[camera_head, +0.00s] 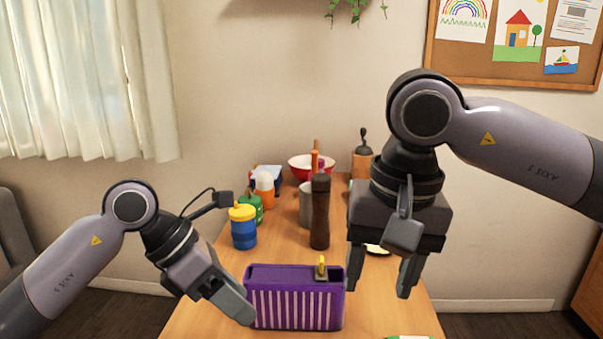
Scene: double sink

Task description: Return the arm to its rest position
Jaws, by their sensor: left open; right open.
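My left gripper (236,304) is low at the left end of a purple striped box (296,308). Its fingers overlap the box's left edge in the picture, and I cannot tell whether they touch it. It is open, though its finger gap is hard to see from here. My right gripper (382,287) is open and empty, pointing down over the right side of the wooden table. It is to the right of the box and apart from it. A small yellow piece (322,267) stands in a dark slot on the box's top.
A blue jar with a yellow lid (244,229), a dark brown bottle (320,215), a green container (251,207) and a red bowl (311,165) stand farther back on the table (282,245). A pale item lies behind my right gripper. Table space beside the box's right end is clear.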

